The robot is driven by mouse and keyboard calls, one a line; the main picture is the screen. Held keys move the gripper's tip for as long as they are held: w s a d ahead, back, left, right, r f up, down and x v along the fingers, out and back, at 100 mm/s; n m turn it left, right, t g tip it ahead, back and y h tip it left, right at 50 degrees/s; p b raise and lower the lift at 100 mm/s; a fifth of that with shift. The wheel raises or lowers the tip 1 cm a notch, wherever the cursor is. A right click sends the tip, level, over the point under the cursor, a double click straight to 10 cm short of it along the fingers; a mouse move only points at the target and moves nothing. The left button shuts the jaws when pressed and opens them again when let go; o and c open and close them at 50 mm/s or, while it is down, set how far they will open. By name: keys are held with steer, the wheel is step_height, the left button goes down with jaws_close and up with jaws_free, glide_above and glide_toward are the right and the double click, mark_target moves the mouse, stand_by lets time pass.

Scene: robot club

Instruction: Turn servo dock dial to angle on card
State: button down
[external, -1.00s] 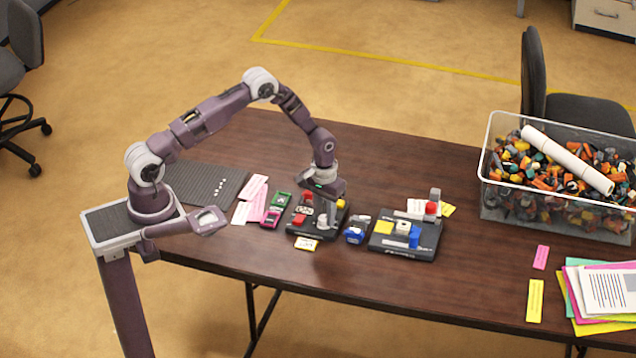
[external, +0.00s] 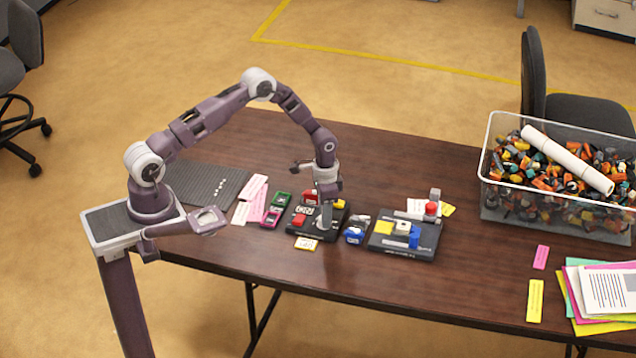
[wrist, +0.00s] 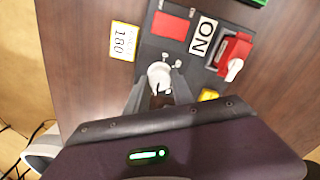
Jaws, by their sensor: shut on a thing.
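The servo dock is a dark base (external: 296,232) on the table, left of a second dark board. Its dial (wrist: 159,74) is a pale, rounded knob in the wrist view. My gripper (wrist: 160,88) is shut on the dial from above; its fingers lie on either side of the knob. In the external view my gripper (external: 325,222) points straight down onto the dock and mostly hides the dial. The card (wrist: 123,41) is white with a yellow border and reads 180. It lies flat beside the dock, and in the external view the card (external: 306,243) is at its front edge.
The dock also carries a red patch (wrist: 170,24), an ON label (wrist: 202,36) and a red switch (wrist: 234,55) with a white lever. A blue tape-like item (external: 355,235) stands close right, before the second board (external: 405,252). A parts bin (external: 520,205) stands far right.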

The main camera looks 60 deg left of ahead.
stand_by(0.4)
steer(key=c, duration=1.1)
jaws_free()
step_height(320, 180, up, 7)
steer(key=shift+r, duration=0.1)
